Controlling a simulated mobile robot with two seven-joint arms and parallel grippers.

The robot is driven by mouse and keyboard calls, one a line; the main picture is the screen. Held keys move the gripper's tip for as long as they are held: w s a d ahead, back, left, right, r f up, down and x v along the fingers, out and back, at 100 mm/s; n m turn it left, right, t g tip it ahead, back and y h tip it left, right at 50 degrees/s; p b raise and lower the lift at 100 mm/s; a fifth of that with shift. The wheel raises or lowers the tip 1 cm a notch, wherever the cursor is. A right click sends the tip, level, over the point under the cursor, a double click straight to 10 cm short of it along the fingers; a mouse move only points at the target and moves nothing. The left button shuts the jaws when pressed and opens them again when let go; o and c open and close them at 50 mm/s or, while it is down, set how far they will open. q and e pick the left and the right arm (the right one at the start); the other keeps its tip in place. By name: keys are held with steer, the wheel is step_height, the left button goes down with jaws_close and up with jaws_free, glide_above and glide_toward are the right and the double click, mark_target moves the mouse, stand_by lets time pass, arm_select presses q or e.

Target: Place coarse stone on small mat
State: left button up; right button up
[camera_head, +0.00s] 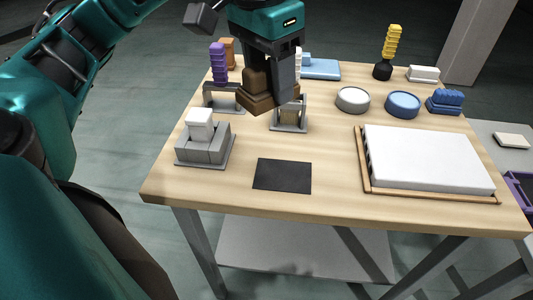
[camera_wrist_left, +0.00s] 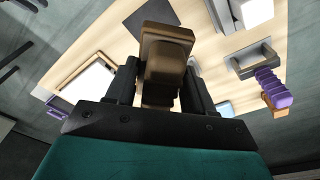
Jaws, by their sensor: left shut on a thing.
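The coarse stone looks to be the brown block with a narrower upper part (camera_head: 255,101). My left gripper (camera_head: 272,88) is shut on it and holds it above the table, in front of a grey metal stand. The wrist view shows the brown block (camera_wrist_left: 168,46) between the two dark fingers (camera_wrist_left: 160,85). The small mat is a flat, dark, bare rectangle (camera_head: 283,175) near the front edge of the table, below the held stone in the head picture. It also shows partly in the wrist view (camera_wrist_left: 150,14). My right gripper is not in view.
A white block sits in a grey holder (camera_head: 205,150) left of the mat. A large white slab (camera_head: 428,158) lies in a wooden frame to the right. Round white (camera_head: 352,99) and blue (camera_head: 402,104) pieces stand behind. The wood around the mat is clear.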

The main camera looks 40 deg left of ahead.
mark_target(262, 107)
arm_select(q)
step_height(262, 107, down, 17)
steer(key=b, duration=0.3)
steer(key=shift+r, duration=0.1)
steer(key=shift+f+b, duration=0.25)
steer(key=shift+b, duration=0.1)
steer(key=o, duration=1)
steer(key=shift+r, duration=0.1)
steer(key=shift+r+p, duration=0.45)
steer(key=r, duration=0.3)
steer(key=s+r+p, duration=0.1)
steer(key=r, duration=0.3)
steer(key=r+p, duration=0.1)
steer(key=r, duration=0.3)
steer(key=shift+s+a+r, duration=0.15)
steer(key=shift+s+r, duration=0.05)
